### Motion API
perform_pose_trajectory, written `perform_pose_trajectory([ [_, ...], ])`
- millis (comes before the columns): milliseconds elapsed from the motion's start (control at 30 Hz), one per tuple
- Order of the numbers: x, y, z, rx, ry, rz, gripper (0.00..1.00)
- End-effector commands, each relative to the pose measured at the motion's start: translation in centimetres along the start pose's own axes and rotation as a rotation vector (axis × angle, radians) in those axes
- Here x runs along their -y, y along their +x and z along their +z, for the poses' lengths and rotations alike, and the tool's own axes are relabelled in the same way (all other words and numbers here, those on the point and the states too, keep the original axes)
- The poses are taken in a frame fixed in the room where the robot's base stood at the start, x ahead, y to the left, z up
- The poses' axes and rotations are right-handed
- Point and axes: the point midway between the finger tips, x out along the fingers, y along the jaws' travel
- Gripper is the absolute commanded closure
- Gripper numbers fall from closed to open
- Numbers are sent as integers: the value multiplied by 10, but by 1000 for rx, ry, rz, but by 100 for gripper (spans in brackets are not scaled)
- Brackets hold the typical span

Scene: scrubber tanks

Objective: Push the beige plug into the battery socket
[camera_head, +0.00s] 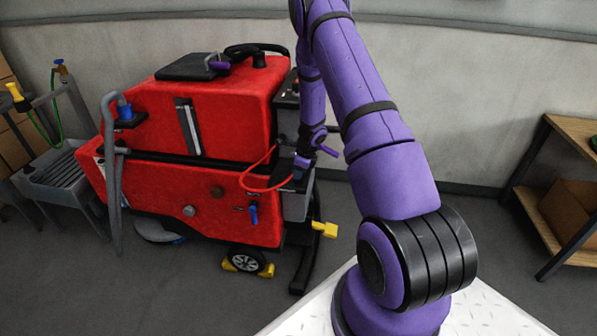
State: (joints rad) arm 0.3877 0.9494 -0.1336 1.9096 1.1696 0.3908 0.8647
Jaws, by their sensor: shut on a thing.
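The red floor scrubber (205,125) stands left of centre against the wall. My arm reaches over from the right and down to its right end. My gripper (300,171) is small in view there, pointing down and shut at the end of the red cable (243,177). The cable loops out to the left from the machine and back to the gripper. The beige plug at this end is hidden by the fingers or too small to make out. A grey battery box (295,207) is just below the gripper. The socket opening cannot be seen, nor whether the plug touches it.
A yellow pedal (325,229) and a black squeegee bar stick out at the scrubber's lower right. A grey hose (112,180) hangs at its left, near a grey sink (62,165). A wooden shelf (570,190) stands far right. Floor between is clear.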

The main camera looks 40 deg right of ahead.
Motion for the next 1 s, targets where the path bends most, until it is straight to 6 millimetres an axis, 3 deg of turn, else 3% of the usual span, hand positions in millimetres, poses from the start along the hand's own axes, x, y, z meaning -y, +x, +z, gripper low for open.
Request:
perform_pose_trajectory([
  [33, -16, 21, -9, -19, 4, 34, 98],
  [100, -16, 22, -9, -19, 4, 34, 98],
  [1000, -16, 22, -10, -20, 2, 34, 100],
])
